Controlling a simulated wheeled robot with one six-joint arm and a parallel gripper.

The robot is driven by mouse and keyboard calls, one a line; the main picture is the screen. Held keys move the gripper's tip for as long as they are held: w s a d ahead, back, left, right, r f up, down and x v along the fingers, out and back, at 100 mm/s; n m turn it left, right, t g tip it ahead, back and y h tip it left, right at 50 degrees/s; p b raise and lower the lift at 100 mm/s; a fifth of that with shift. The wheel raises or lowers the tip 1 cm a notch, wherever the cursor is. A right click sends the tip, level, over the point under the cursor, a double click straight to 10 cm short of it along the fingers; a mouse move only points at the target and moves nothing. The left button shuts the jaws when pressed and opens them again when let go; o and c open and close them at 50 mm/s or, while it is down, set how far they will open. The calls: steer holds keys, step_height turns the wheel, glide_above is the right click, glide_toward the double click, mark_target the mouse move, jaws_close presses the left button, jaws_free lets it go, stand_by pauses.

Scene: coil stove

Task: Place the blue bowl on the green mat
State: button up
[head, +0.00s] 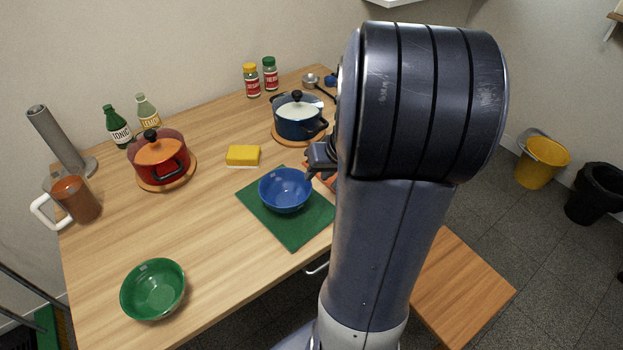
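The blue bowl (285,190) stands upright over the green mat (297,235), near the middle of it. I cannot tell from this one view whether its base touches the mat. My gripper (316,172) is at the right rim of the bowl, mostly hidden behind my own arm. Its fingertips are too small and covered to tell whether they hold the rim or are open beside it.
A yellow sponge (243,155) lies behind the mat. A blue pot (299,117) and a red pot (159,160) stand on round boards. A green bowl (153,290) is front left, a pitcher (75,199) far left. The table between them is clear.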

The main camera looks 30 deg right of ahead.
steer(key=v, duration=0.5)
steer(key=shift+r, duration=0.1)
steer(key=shift+s, duration=0.1)
stand_by(0.4)
